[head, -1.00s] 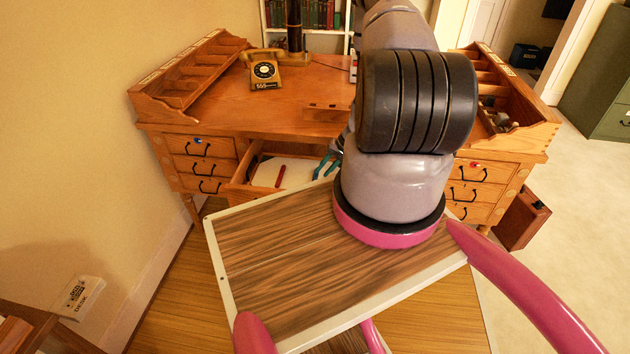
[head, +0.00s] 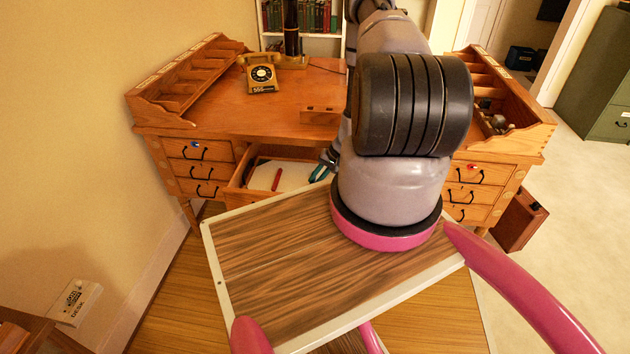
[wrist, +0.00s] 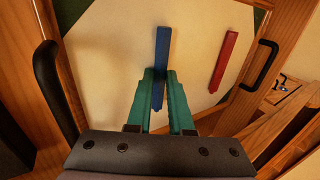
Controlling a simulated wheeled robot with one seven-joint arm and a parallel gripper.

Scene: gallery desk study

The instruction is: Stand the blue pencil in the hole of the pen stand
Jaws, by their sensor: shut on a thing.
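The blue pencil (wrist: 162,52) lies on the pale sheet in the open drawer in the wrist view. My gripper (wrist: 161,77) has teal fingers and is shut on it, around its middle. One end sticks out beyond the fingertips and the other shows between the fingers. In the head view my gripper (head: 319,173) is low over the drawer, partly behind my arm, and I cannot make out the pencil there. A small wooden block with dark holes, which looks like the pen stand (head: 322,116), sits on the desk top behind the drawer.
A red pencil (wrist: 224,60) lies to the right in the drawer (head: 238,182). The drawer walls and black handles are close to my gripper. A telephone (head: 262,73) stands at the back left of the desk. The desk top (head: 215,112) left of the stand is clear.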

